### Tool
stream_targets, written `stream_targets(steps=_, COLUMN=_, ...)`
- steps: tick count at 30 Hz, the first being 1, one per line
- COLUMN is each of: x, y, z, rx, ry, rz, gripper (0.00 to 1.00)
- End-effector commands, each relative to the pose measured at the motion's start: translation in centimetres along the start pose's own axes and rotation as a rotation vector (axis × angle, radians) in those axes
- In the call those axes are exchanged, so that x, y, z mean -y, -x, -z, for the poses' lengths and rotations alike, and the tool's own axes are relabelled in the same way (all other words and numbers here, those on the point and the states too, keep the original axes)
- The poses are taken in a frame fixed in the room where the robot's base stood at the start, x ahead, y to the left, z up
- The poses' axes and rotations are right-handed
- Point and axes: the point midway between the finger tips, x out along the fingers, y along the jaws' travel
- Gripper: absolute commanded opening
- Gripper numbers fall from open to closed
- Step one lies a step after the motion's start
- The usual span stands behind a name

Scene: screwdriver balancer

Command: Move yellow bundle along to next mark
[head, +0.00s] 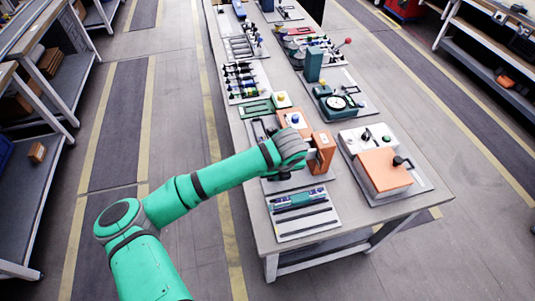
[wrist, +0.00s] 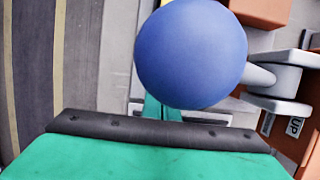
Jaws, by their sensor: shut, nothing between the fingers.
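I cannot make out a yellow bundle in either view. In the head view, a teal and blue bundle-like item (head: 299,199) lies across the back of a pale striped tray (head: 304,225) at the near end of the table. My gripper (head: 313,157) is at the end of the green arm, beside an upright orange box (head: 322,152); its fingertips are small and partly hidden. It is shut and empty. In the wrist view, a large blue ball knob (wrist: 191,54) on a grey lever fills the middle and hides what lies behind it.
The long table (head: 350,215) carries several fixtures. An orange and white box (head: 384,170) with a black knob stands right of my gripper. A round-dial device (head: 338,103) and a small yellow knob (head: 281,95) are farther back. A label reading "UP" (wrist: 294,127) is beside the lever.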

Motion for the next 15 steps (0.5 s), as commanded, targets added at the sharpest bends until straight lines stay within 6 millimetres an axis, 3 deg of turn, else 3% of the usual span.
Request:
stream_targets(steps=7, x=0.0, y=-0.4, z=-1.2, rx=0.001, ry=0.000, rz=0.000, gripper=0.00)
stream_targets(steps=15, x=-0.1, y=-0.4, z=-1.2, rx=0.002, ry=0.001, rz=-0.001, gripper=0.00)
